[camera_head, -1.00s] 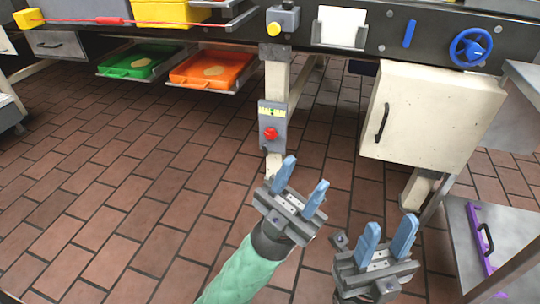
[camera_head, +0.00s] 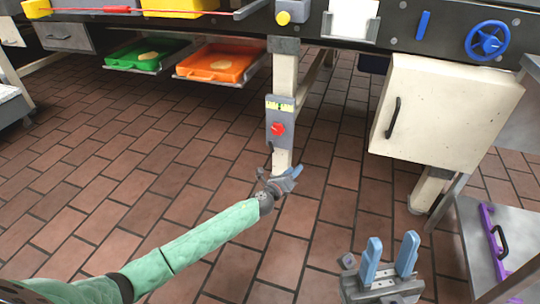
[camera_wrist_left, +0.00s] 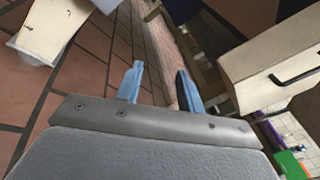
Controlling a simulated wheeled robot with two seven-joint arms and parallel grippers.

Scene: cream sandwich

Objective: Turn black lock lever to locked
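I cannot make out a black lock lever for certain. A small dark piece (camera_head: 269,148) shows at the left edge of the cream table leg (camera_head: 285,78), below a grey box (camera_head: 279,136) with a red knob (camera_head: 277,129). My left gripper (camera_head: 285,174) is near the lower end of this leg, partly hiding it; contact cannot be told. In the left wrist view its blue fingers (camera_wrist_left: 160,86) are apart with nothing between them. My right gripper (camera_head: 390,256) is open and empty, lower right, away from the leg.
A cream cabinet (camera_head: 440,112) with a black handle hangs right of the leg. Orange (camera_head: 216,64) and green (camera_head: 140,56) trays sit under the counter. The brick floor at left is clear.

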